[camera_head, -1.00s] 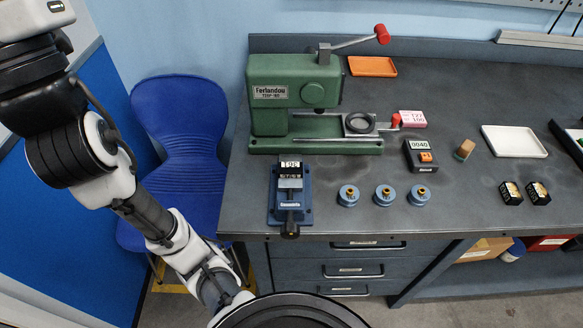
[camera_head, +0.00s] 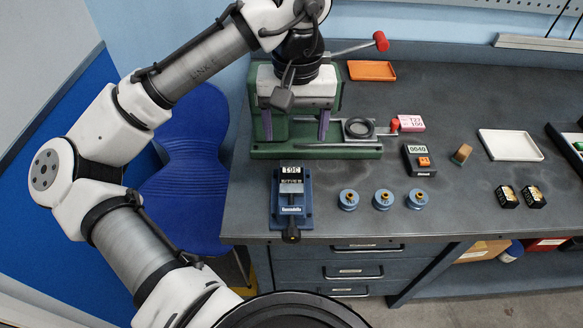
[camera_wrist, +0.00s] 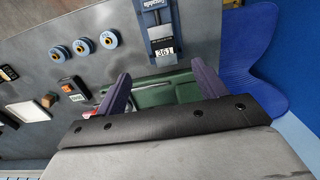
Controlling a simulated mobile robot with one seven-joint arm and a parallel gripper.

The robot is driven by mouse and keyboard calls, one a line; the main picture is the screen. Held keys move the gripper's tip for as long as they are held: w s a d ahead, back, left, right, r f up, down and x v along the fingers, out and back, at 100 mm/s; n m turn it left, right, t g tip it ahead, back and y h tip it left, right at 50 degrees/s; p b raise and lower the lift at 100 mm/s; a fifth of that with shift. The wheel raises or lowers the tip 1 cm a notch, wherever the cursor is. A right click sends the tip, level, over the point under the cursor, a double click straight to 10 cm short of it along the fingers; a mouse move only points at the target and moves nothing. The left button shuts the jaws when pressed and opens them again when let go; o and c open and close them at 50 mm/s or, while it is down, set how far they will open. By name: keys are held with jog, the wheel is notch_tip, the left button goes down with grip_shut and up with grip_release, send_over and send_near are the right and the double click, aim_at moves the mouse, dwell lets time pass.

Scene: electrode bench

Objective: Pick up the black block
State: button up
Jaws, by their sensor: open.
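Two small black blocks with gold markings stand side by side at the right of the bench in the head view, a left one (camera_head: 507,197) and a right one (camera_head: 534,197). In the wrist view a black block (camera_wrist: 7,74) shows at the left edge, partly cut off. My gripper (camera_head: 295,127) is in front of the green press, left of the black blocks and well apart from them. In the wrist view its two purple fingers (camera_wrist: 163,88) are spread, with nothing held between them.
The green press (camera_head: 262,150) is just behind my gripper. A blue fixture (camera_head: 291,212), several blue round pieces (camera_head: 383,199), a black box with a display (camera_head: 419,160), a tan piece (camera_head: 461,154) and a white tray (camera_head: 511,145) are on the bench (camera_head: 450,215).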

send_over(291, 173)
jog(key=f, duration=0.6)
jog(key=shift+s+d+f, duration=0.35)
jog(key=shift+s+d, duration=0.05)
jog(key=f, duration=0.1)
jog(key=f+p, duration=0.1)
jog(key=f, duration=0.1)
jog(key=w+f, duration=0.1)
jog(key=shift+a+f+p, duration=0.35)
jog(key=shift+a+p, duration=0.05)
jog(key=shift+f, duration=0.4)
jog(key=c, duration=1.3)
